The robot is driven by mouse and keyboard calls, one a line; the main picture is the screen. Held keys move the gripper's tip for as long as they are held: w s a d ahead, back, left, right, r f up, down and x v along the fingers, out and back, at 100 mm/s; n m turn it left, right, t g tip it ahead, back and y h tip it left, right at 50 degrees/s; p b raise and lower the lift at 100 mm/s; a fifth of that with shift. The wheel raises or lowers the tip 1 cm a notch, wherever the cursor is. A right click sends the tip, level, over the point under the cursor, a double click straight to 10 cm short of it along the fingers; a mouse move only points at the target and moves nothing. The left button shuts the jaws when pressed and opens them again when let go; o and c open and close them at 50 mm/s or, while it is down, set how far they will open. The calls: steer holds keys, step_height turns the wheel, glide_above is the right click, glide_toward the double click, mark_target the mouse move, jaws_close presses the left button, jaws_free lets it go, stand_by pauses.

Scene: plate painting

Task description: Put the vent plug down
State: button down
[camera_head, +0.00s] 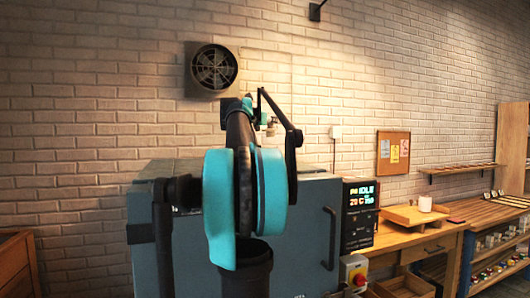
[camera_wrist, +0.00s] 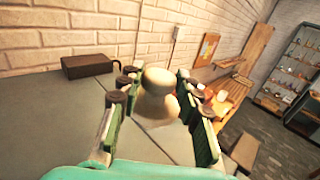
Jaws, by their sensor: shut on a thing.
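The vent plug (camera_wrist: 158,98) is a beige, rounded, cone-like piece with a knob on top. In the wrist view it sits between the fingers of my gripper (camera_wrist: 160,82), which is shut on it. The grey top of the kiln (camera_wrist: 60,118) lies below and behind the plug. I cannot tell whether the plug touches that top. In the head view the small pale plug (camera_head: 270,129) shows just beyond my arm, above the kiln (camera_head: 310,220). My arm covers much of the kiln. No vent hole is visible.
A dark brown block (camera_wrist: 90,66) lies on the kiln top near the brick wall. A control panel (camera_head: 360,208) reading IDLE is on the kiln's right. A wooden bench (camera_head: 415,241) with a tray (camera_head: 408,216) and white cup (camera_head: 425,204) stands to the right.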

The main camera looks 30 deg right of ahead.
step_height(320, 180, down, 12)
steer(key=shift+r, duration=0.1)
stand_by(0.4)
steer(key=c, duration=1)
jaws_free()
steer(key=shift+c, duration=0.2)
steer(key=v, duration=1.2)
steer(key=shift+s, duration=0.1)
